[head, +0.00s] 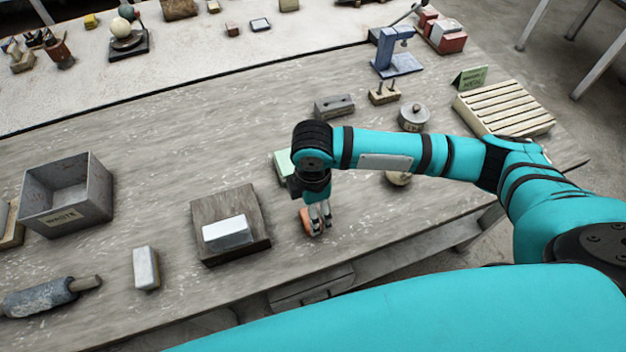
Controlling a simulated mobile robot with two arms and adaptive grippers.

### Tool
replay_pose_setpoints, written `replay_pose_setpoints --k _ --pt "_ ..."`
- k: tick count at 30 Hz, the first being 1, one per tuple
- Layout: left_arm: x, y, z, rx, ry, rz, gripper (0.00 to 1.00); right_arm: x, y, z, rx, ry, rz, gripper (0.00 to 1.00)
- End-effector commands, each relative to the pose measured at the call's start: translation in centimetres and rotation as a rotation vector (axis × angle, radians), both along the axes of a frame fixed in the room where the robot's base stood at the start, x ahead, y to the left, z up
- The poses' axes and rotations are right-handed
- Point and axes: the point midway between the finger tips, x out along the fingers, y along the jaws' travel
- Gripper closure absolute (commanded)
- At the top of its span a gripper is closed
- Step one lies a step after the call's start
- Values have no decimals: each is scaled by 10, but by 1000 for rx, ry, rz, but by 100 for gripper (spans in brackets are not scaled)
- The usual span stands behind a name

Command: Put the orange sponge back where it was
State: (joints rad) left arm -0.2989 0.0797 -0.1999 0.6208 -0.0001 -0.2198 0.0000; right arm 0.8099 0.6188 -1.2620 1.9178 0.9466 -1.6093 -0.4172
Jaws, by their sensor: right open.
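The orange sponge (305,219) lies on the grey table (160,210) near its front edge, partly hidden behind my right gripper. My right gripper (320,229) points down with its fingers at the sponge. The fingers are open, and I cannot tell whether they touch it. My left gripper is not in the head view.
A wooden board (200,250) with a pale block (227,232) lies left of the sponge. A green block (282,165) is partly behind my right arm. A grey bin (97,206) stands further left. A slatted rack (505,115) is at the right.

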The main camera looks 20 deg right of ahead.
Motion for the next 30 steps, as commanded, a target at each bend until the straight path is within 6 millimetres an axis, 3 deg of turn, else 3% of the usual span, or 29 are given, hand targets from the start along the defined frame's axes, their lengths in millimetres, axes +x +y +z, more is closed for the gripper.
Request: replay_pose_setpoints --k 1,9,15,21,30 --pt "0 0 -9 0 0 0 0 3 -2 9 1 -6 1 21" --pt "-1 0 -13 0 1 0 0 2 -1 78 0 -5 1 21" --pt "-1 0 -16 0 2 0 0 2 -1 113 1 -2 1 21" --pt "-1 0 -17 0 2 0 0 2 -2 128 0 0 0 21" --pt "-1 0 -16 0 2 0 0 1 -2 129 -1 2 0 21"
